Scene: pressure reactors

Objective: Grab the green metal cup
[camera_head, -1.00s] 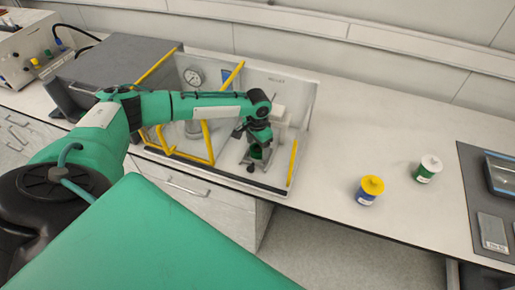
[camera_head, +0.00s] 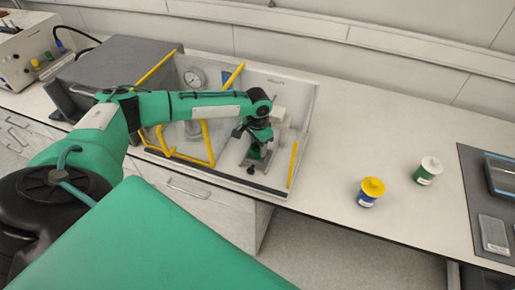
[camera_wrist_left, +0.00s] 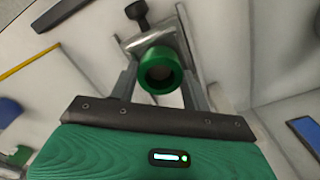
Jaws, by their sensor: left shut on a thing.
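In the head view my left gripper (camera_head: 257,148) points down inside the white-walled enclosure, and the cup is mostly hidden by the fingers. A metal holder with a black knob (camera_wrist_left: 137,10) is right beside the cup. My right gripper is not in view.
The enclosure has yellow-edged panels (camera_head: 294,163) and a pressure gauge (camera_head: 193,77) close to my left arm. A yellow-lidded blue jar (camera_head: 371,190) and a white-lidded green jar (camera_head: 428,170) stand to the right. The counter between is clear.

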